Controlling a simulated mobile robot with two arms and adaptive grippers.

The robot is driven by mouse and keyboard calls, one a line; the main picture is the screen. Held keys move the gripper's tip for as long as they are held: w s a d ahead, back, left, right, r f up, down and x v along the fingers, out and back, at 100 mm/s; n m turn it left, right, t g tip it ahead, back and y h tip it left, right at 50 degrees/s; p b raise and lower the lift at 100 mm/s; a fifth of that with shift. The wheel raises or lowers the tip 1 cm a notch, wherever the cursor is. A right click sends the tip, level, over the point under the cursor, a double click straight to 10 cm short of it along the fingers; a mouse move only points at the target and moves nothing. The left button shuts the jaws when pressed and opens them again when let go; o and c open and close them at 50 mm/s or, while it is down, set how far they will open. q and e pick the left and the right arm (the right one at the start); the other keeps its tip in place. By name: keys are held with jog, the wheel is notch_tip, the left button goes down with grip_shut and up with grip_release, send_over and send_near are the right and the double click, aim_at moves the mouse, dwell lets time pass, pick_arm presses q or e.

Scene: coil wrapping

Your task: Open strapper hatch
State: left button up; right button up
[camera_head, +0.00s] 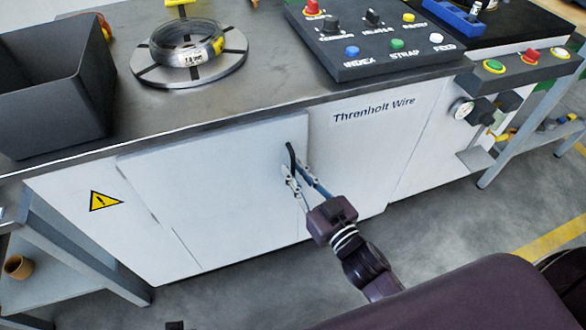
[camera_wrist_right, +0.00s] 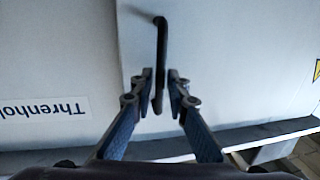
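The strapper hatch (camera_head: 215,190) is a pale panel on the front of the white cabinet, and it looks closed or nearly so. Its black bar handle (camera_head: 290,153) is near the right edge; it also shows upright in the right wrist view (camera_wrist_right: 161,45). My right gripper (camera_head: 296,171) is at the handle's lower part. In the right wrist view its two fingers (camera_wrist_right: 160,78) stand on either side of the handle, with a narrow gap showing, so it appears open around the handle. My left gripper is not in view.
On the steel worktop stand a dark bin (camera_head: 50,105), a wire coil (camera_head: 187,42) on a round turntable (camera_head: 150,75) and a control panel (camera_head: 385,62). A side bench with buttons (camera_head: 530,56) is at right. The floor before the hatch (camera_head: 250,290) looks clear.

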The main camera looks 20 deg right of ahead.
jog(key=shift+w+a, duration=0.15)
jog(key=shift+w, duration=0.5)
jog(key=shift+c, duration=0.7)
grip_shut()
jog(key=shift+s, duration=0.15)
